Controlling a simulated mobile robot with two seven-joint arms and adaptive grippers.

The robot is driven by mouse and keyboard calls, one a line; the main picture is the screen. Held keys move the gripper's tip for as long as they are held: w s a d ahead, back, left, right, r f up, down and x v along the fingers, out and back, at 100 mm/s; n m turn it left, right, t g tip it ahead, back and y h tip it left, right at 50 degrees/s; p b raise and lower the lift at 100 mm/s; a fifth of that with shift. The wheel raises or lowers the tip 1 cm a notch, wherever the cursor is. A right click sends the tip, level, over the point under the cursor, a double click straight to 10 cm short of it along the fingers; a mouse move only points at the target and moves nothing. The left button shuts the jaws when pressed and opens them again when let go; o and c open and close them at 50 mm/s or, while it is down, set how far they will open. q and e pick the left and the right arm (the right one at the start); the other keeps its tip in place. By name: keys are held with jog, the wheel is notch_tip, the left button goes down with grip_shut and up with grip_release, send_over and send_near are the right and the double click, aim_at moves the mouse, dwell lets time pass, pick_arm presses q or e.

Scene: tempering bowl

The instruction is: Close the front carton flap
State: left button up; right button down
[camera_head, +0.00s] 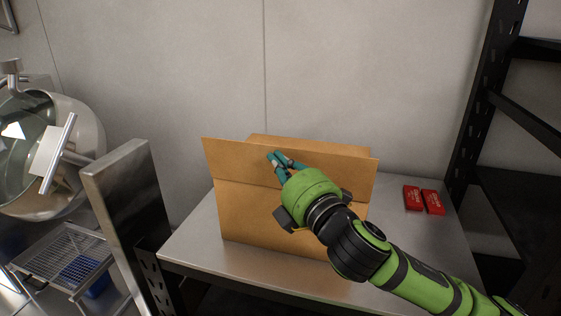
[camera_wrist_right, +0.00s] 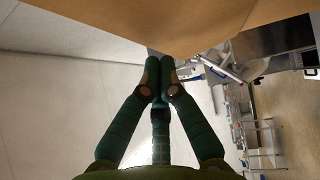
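The brown carton (camera_head: 240,215) stands on a steel table (camera_head: 190,240). Its front flap (camera_head: 235,160) stands up from the front edge as a wide panel, leaning slightly toward me. My right gripper (camera_head: 275,158) is at the middle of this flap, on its near side as seen from the head; I cannot tell if it touches. In the right wrist view, the fingers (camera_wrist_right: 160,66) are together at the tips with nothing seen between them. A cardboard panel (camera_wrist_right: 180,20) fills the top of that view, close to the fingertips. My left gripper is not in view.
Two red packs (camera_head: 412,198) lie on the table right of the carton. A black shelf rack (camera_head: 475,110) stands at the right. A steel bowl machine (camera_head: 85,125) and a steel post (camera_head: 125,195) stand at the left. A plain wall is behind.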

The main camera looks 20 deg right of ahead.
jog(key=shift+w+d+r, duration=0.1)
jog(key=shift+w+d, duration=0.05)
jog(key=shift+d, duration=0.05)
jog(key=shift+w, duration=0.1)
